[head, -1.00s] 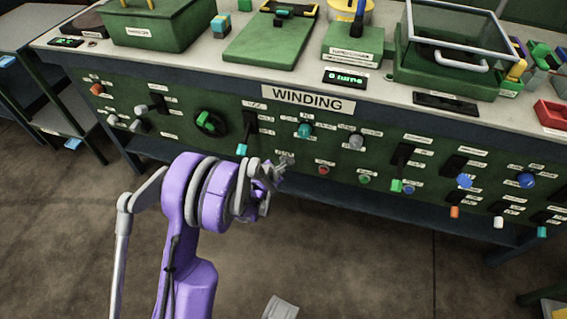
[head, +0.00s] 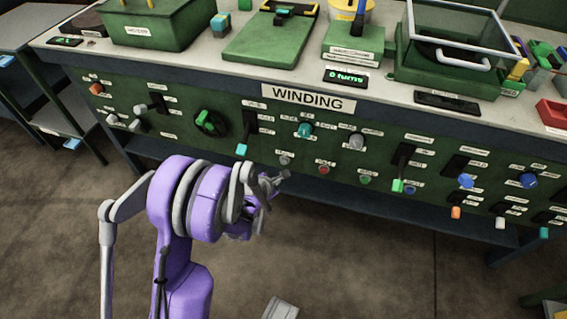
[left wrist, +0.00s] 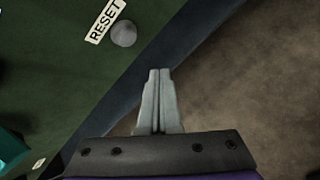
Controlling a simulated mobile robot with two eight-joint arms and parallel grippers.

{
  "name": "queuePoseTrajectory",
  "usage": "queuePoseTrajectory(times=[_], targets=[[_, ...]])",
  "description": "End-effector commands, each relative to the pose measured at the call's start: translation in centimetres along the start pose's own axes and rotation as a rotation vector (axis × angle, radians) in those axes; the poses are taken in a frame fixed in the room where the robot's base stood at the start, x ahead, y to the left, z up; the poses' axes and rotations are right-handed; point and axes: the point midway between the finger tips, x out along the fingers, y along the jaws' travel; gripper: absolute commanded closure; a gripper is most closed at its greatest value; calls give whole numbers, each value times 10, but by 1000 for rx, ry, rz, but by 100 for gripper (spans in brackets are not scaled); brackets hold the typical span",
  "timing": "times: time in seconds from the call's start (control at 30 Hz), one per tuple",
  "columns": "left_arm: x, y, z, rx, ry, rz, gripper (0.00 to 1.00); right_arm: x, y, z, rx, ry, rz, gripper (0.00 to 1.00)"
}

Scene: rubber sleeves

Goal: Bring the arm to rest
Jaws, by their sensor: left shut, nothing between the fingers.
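My left arm is purple and grey and comes in from the lower left of the head view. Its gripper (head: 279,180) is at the lower edge of the green control panel (head: 225,157), just below and beside a small grey button (head: 285,159). In the left wrist view the two fingers (left wrist: 159,75) are pressed together with nothing between them. That view shows the grey button (left wrist: 123,33) beside a RESET label (left wrist: 105,20), up and left of the fingertips and apart from them. My right gripper is not in view.
The bench (head: 210,72) carries green machines and a display reading 0 turns (head: 346,76). The panel has several levers, knobs and buttons, including a cyan-tipped lever (head: 242,149) and a red button (head: 323,169) near the gripper. Open floor (head: 370,260) lies in front.

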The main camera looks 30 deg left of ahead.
Motion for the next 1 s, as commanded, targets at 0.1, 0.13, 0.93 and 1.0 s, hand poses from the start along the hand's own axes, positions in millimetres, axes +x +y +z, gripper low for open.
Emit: queuePoseTrajectory(times=[0.1,0.13,0.93,1.0], targets=[[0,0,0,0,0,0,100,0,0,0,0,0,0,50],[0,0,0,0,0,0,100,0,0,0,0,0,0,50],[-79,-31,36,599,23,-105,100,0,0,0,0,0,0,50],[-106,-43,41,807,21,-143,100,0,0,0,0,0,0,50]])
